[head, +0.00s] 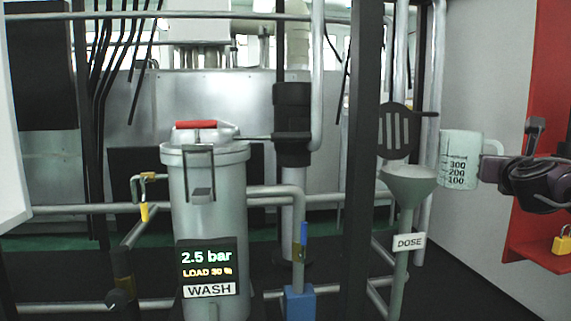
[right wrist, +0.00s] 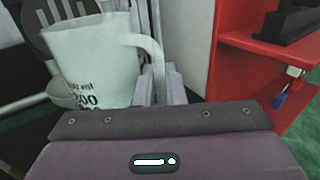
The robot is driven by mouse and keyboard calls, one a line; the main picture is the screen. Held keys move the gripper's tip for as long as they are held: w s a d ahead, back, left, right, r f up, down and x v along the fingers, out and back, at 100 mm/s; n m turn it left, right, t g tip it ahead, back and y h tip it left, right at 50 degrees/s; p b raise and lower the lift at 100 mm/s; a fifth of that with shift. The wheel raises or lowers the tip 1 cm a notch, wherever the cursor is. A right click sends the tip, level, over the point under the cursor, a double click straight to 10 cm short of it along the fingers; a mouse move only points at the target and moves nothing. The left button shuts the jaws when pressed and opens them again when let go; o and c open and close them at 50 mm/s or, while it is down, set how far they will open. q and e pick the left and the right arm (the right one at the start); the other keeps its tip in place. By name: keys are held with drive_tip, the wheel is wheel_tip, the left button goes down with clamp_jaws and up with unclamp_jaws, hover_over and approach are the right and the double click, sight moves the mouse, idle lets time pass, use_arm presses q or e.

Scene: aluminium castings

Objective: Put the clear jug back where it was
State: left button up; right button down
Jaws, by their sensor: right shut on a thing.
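The clear jug (head: 459,160) is a pale measuring jug with dark marks reading 300, 200 and 100. It is upright in the air at the right of the head view, its handle on the right side. My right gripper (head: 497,168) is shut on the jug's handle. In the right wrist view the jug (right wrist: 95,65) fills the upper left, with the handle running down to the gripper. I cannot see anything inside the jug. My left gripper is not in view.
A grey funnel (head: 409,183) on a post marked DOSE stands just left of the jug. A slotted dark paddle (head: 394,130) is above it. A red shelf (head: 540,247) with a yellow padlock (head: 562,240) is at the right. A grey WASH vessel (head: 207,220) stands left of centre.

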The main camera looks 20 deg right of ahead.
drive_tip(key=s+a+f+n+t+y, duration=0.1)
drive_tip(key=a+f+y, duration=0.3)
drive_tip(key=a+f, duration=0.8)
drive_tip(key=s+a+f+n+t+y, duration=0.1)
drive_tip(key=a+f+n+y, duration=0.3)
drive_tip(key=a+f, duration=0.9)
drive_tip(key=s+a+f+n+t+y, duration=0.2)
drive_tip(key=s+a+f+y, duration=0.1)
drive_tip(key=a+f, duration=1)
drive_tip(key=shift+s+a+n+y, duration=0.25)
drive_tip(key=shift+a+n+y, duration=0.15)
drive_tip(key=shift+a, duration=2.05)
